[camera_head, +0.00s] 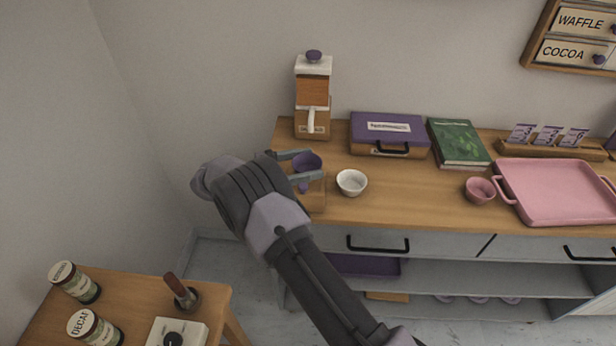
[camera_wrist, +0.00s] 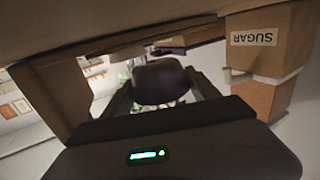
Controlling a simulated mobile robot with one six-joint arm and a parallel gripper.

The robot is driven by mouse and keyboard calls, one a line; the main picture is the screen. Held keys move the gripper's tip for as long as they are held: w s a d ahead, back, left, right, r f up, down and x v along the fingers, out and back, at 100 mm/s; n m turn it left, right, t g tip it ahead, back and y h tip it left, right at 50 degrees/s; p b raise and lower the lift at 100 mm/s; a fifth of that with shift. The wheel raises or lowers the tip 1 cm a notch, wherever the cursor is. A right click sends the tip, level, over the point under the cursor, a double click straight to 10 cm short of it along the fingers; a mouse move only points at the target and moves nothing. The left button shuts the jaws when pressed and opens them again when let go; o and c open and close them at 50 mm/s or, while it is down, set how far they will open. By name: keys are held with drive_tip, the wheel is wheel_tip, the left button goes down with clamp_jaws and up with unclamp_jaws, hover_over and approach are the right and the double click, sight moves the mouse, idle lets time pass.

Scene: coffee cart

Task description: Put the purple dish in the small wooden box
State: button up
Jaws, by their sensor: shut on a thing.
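The purple dish (camera_head: 307,161) is between the two fingers of my gripper (camera_head: 305,166), at the left end of the wooden counter. My gripper is shut on it. In the wrist view the dish (camera_wrist: 160,80) shows dark between the fingers. A small wooden box (camera_head: 316,199) stands just below the dish and fingers, near the counter's front left corner. My fingers and arm hide part of the box. I cannot tell whether the dish is above the box's rim or partly inside it.
A sugar dispenser (camera_head: 312,95) stands close behind; its label shows in the wrist view (camera_wrist: 254,37). A white bowl (camera_head: 351,182) is just right of the box. A purple case (camera_head: 388,130), green book (camera_head: 459,143), pink bowl (camera_head: 480,190) and pink tray (camera_head: 555,190) are further right.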

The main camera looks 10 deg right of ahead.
wheel_tip(320, 180, down, 3)
drive_tip(key=shift+b, duration=0.4)
drive_tip(key=shift+r, duration=0.15)
drive_tip(key=o, duration=1.3)
drive_tip(key=shift+f, duration=0.2)
drive_tip(key=shift+c, duration=0.2)
drive_tip(key=shift+r, duration=0.15)
